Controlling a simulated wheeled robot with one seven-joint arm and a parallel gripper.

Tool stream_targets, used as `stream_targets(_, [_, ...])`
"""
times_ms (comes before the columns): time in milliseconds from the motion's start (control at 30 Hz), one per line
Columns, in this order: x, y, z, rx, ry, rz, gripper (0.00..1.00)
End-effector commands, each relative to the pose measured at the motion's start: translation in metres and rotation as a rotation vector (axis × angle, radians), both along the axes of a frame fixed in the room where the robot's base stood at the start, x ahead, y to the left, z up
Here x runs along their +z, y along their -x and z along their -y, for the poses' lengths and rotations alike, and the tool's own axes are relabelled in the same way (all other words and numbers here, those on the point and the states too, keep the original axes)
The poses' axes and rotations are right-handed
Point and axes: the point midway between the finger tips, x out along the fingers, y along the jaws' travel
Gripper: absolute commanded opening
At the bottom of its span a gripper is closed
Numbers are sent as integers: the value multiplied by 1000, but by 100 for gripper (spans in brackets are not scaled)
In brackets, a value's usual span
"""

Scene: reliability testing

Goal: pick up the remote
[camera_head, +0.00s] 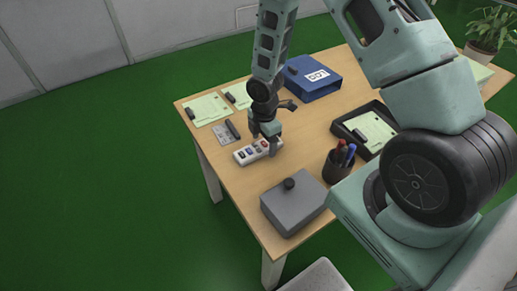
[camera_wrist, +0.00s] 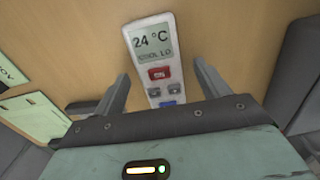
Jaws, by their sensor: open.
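The remote (camera_wrist: 152,58) is a white air-conditioner remote with a grey screen reading 24 °C, a red button and grey and blue buttons. In the head view the remote (camera_head: 242,156) lies flat near the table's left front edge. My gripper (camera_head: 268,146) is directly over its right end, pointing down. In the wrist view my gripper (camera_wrist: 161,70) is open, with one finger on either side of the remote and bare tabletop showing between. The remote's lower end is hidden by the gripper body. Whether the fingertips reach the table I cannot tell.
A grey box (camera_head: 293,207) with a black knob and a pen cup (camera_head: 338,165) stand in front and to the right. A grey card-like item (camera_head: 222,135), papers (camera_head: 208,109), a blue binder (camera_head: 313,80) and a black tray (camera_head: 345,129) lie around on the wooden table (camera_head: 305,130).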

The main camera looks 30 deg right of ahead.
Motion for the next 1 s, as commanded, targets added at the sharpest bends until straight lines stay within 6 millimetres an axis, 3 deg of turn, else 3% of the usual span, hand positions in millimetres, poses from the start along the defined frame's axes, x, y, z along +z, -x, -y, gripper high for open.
stream_targets(67, [0,0,0,0,0,0,72])
stream_targets(233, [0,0,0,0,0,0,24])
stream_targets(300, [1,0,0,0,0,0,18])
stream_targets(633, [11,-1,0,-1,-1,4,18])
stream_targets(1000, [80,-1,1,-3,-1,4,18])
